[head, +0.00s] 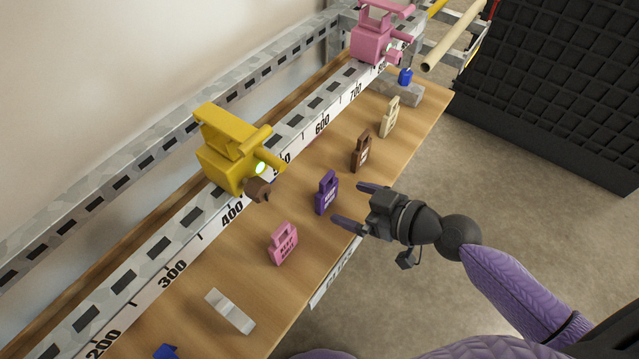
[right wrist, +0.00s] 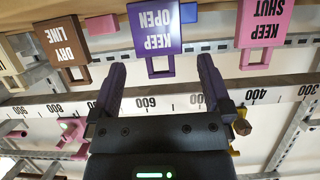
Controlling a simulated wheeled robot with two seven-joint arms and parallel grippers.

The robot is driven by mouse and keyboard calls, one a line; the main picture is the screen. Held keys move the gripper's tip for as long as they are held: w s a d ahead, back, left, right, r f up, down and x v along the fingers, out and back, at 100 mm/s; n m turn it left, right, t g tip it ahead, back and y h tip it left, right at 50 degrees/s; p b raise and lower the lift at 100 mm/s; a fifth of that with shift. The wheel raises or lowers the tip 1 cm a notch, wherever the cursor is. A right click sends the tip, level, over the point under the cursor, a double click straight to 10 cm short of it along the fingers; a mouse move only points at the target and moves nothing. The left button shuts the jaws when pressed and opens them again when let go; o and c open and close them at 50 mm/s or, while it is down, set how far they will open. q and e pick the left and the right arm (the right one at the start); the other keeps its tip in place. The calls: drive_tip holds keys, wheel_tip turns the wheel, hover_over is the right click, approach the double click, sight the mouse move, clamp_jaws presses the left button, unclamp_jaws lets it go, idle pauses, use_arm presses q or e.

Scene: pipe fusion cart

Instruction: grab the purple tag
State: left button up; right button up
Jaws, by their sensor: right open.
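The purple tag (head: 326,193) stands on the wooden shelf between a pink tag and a brown tag. In the right wrist view the purple tag (right wrist: 154,27) is upside down, reads "KEEP OPEN", and its loop handle points toward my gripper. My right gripper (head: 357,204) is open and empty at the shelf's front edge, its fingers pointing at the purple tag. In the right wrist view the open fingers (right wrist: 161,70) spread to either side of the tag's handle, with no visible contact. My left gripper is not in view.
The pink tag (head: 284,243) and the brown tag (head: 361,152) stand on either side. A cream tag (head: 390,117) is farther back. A yellow clamp (head: 226,150) and a pink clamp (head: 372,38) sit on the numbered rail behind. A pale block (head: 230,311) lies nearer.

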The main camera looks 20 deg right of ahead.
sight(330, 194)
drive_tip(key=x, duration=0.6)
drive_tip(key=shift+w+a+f+b, duration=0.1)
drive_tip(key=shift+w+f+b, duration=0.05)
drive_tip(key=shift+w+b, duration=0.25)
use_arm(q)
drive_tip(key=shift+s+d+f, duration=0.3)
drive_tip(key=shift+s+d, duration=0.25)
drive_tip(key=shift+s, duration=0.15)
